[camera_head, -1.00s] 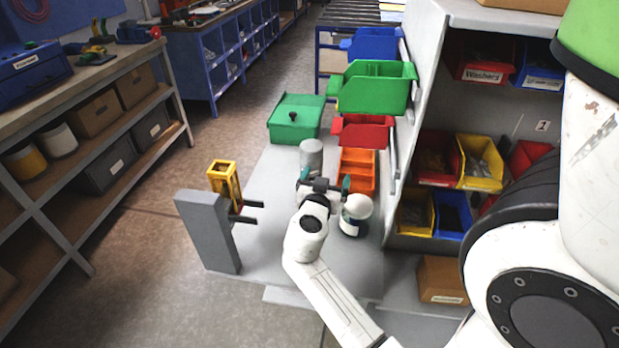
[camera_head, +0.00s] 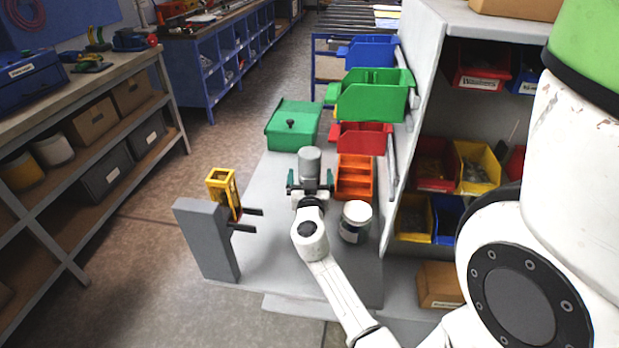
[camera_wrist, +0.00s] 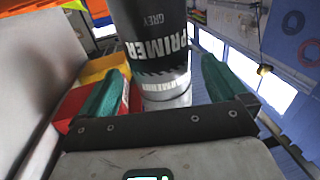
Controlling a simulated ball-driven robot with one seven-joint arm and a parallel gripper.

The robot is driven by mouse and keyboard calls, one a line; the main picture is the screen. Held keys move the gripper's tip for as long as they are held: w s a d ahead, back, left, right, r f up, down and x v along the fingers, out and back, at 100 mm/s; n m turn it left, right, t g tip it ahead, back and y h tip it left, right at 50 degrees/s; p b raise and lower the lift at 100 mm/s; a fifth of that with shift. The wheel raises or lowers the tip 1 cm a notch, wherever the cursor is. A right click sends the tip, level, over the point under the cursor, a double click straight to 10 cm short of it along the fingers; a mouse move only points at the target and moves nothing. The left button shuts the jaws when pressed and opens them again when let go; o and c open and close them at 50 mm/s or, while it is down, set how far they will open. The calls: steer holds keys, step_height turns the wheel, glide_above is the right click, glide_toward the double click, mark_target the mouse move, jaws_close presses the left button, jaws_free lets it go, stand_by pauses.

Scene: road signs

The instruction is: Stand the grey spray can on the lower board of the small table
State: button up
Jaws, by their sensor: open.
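The grey spray can (camera_head: 309,163) stands upright on the grey surface in the head view, just beyond my gripper (camera_head: 310,184). In the wrist view the can (camera_wrist: 152,35) shows the words "PRIMER" and "GREY" and lies between the two green fingers. My gripper (camera_wrist: 160,88) is open, with one finger on each side of the can and a gap visible on both sides. I cannot tell which piece of furniture in view is the small table, and its lower board cannot be made out.
An orange tray (camera_head: 356,178) is right of the can, and a green lidded box (camera_head: 293,126) is behind left. A grey post (camera_head: 206,240) and yellow frame (camera_head: 224,192) stand left.

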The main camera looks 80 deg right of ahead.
steer(key=p+x, duration=0.1)
steer(key=x, duration=0.3)
steer(key=shift+w+r, duration=0.1)
steer(key=c, duration=1.4)
steer(key=shift+r, duration=0.1)
steer(key=shift+c, duration=0.5)
steer(key=shift+r, duration=0.1)
